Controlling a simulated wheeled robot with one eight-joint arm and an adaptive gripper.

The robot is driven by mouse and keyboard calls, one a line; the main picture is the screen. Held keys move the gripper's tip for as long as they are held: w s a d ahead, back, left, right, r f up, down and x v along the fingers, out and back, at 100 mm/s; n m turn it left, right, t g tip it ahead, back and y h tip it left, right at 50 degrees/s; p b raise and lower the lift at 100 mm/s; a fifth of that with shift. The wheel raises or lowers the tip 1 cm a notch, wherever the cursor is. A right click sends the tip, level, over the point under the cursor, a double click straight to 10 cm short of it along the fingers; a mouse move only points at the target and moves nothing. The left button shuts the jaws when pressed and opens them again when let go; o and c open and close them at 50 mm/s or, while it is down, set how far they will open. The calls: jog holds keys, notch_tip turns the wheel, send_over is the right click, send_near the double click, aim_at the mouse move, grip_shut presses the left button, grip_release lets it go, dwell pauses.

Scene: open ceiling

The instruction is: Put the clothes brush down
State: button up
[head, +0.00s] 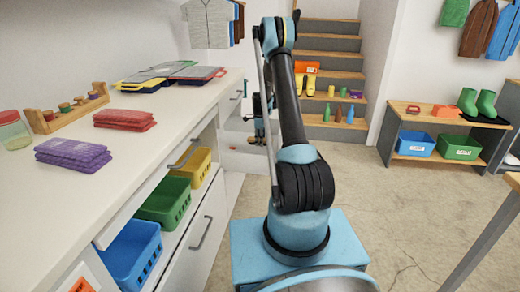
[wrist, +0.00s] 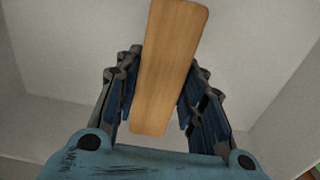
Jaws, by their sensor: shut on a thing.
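In the wrist view, a flat, light-brown wooden piece, taken as the clothes brush (wrist: 170,55), lies lengthwise between the fingers of my gripper (wrist: 166,75). The gripper is shut on it, with a dark blue-padded finger on each side. Its far end sticks out past the fingertips. No bristles show; its other side is hidden. In the head view my gripper (head: 262,120) is small and partly behind my arm, low beyond the far end of the white counter. The brush cannot be made out there.
Below the brush are plain pale surfaces with white edges. The white counter (head: 75,200) at left bears purple cloths (head: 72,154), red cloths (head: 124,119) and a jar (head: 12,130). Stairs (head: 330,75) rise behind my arm. A low bench (head: 447,124) stands right; floor between is clear.

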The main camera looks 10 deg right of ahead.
aim_at(260, 151)
jog(key=shift+d+f, duration=0.1)
jog(key=shift+f, duration=2.1)
jog(key=shift+f, duration=0.1)
jog(key=o, duration=1)
